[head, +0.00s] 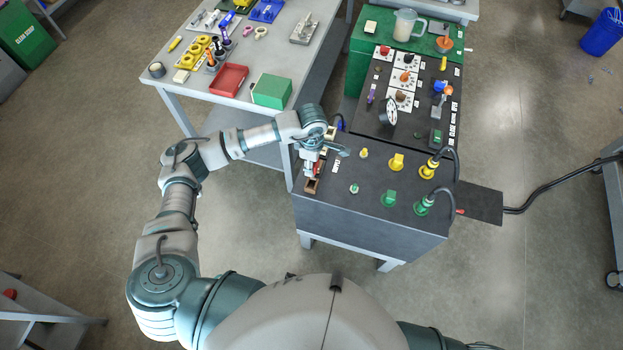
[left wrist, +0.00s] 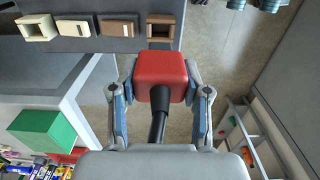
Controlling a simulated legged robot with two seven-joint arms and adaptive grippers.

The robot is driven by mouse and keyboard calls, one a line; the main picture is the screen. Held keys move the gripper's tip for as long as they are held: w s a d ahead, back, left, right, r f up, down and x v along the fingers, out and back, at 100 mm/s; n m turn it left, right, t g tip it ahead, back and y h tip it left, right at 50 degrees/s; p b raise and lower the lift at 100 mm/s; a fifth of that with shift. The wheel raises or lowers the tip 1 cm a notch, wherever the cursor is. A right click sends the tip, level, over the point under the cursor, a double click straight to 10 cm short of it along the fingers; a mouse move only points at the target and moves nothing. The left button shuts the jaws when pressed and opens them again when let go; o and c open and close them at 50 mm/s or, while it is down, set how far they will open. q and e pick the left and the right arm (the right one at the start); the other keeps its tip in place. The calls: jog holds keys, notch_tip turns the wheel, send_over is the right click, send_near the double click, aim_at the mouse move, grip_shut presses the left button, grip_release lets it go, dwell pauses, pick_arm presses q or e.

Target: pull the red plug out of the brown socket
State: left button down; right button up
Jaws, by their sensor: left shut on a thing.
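My left gripper (head: 312,166) is at the left edge of the dark cart top. In the left wrist view, my left gripper (left wrist: 159,92) is shut on the red plug (left wrist: 160,68), one finger on each side, and a black cable runs back from the plug. The brown socket (left wrist: 160,30) is just beyond the plug, and its dark opening shows empty. The plug looks apart from it. In the head view, the brown socket (head: 311,186) is at the cart's front left corner, with a little red beside it at the gripper. My right gripper is out of view.
Other sockets stand in a row beside the brown one, including a cream one (left wrist: 36,27). Yellow connectors (head: 397,162) and green connectors (head: 389,198) stand on the cart to the right. A table with a red tray (head: 229,79) and a green box (head: 271,91) is at upper left.

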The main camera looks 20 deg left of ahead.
pick_arm(q)
jog(key=shift+r+p, duration=0.9)
jog(key=shift+r, duration=1.65)
